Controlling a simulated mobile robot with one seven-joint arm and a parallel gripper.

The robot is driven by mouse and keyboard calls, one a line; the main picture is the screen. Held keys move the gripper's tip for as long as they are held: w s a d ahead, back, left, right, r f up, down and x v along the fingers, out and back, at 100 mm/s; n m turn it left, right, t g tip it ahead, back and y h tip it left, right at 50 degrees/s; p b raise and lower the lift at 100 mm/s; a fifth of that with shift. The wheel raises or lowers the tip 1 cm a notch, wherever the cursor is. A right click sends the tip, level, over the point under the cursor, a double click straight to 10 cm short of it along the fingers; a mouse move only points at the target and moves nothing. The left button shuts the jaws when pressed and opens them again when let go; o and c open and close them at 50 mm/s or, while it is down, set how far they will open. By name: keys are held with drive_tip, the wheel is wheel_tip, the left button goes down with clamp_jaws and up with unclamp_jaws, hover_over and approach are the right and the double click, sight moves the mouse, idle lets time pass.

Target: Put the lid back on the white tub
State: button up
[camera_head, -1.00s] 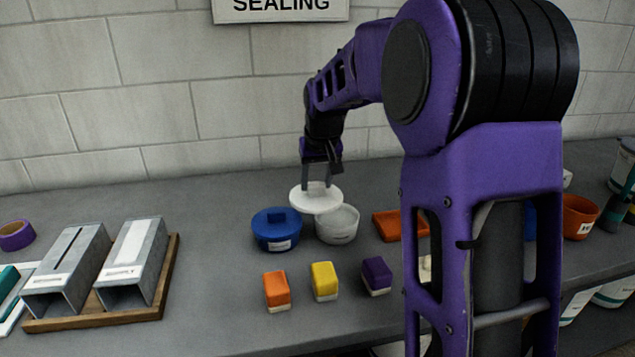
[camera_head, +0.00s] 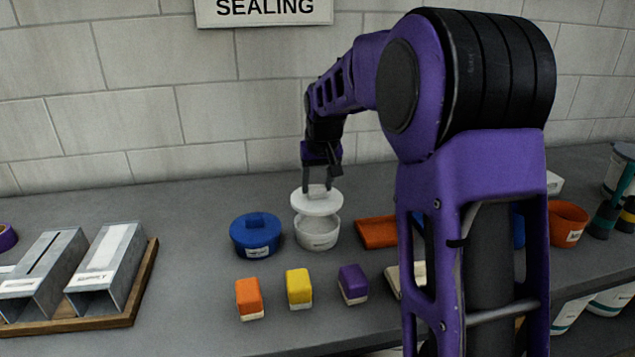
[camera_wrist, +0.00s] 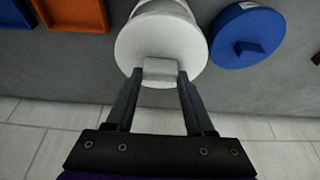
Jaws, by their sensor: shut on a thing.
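The white tub (camera_head: 317,237) stands uncovered on the grey bench, with part of its inside showing. The white lid (camera_head: 316,203) is held above the tub, over its far part, with a gap between lid and rim in the head view. My gripper (camera_head: 317,186) is shut on the lid's block-shaped handle. In the wrist view my gripper (camera_wrist: 160,75) has its two fingers on either side of that handle. There the lid (camera_wrist: 150,47) covers much of the tub (camera_wrist: 165,8), whose rim shows beyond it.
A blue lidded tub (camera_head: 256,237) stands just left of the white tub. Orange (camera_head: 249,298), yellow (camera_head: 299,289) and purple (camera_head: 353,284) blocks lie in front. An orange tray (camera_head: 377,232) is to the right. Metal ducts (camera_head: 105,270) sit on a wooden board at left.

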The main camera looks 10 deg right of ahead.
sight(318, 200)
drive_tip(key=shift+f+b, duration=1.7)
drive_tip(key=shift+f, duration=0.9)
drive_tip(key=shift+f, duration=0.15)
idle(0.5)
drive_tip(key=o, duration=1.6)
drive_tip(key=shift+r+p, duration=3)
drive_tip(key=shift+r, duration=0.55)
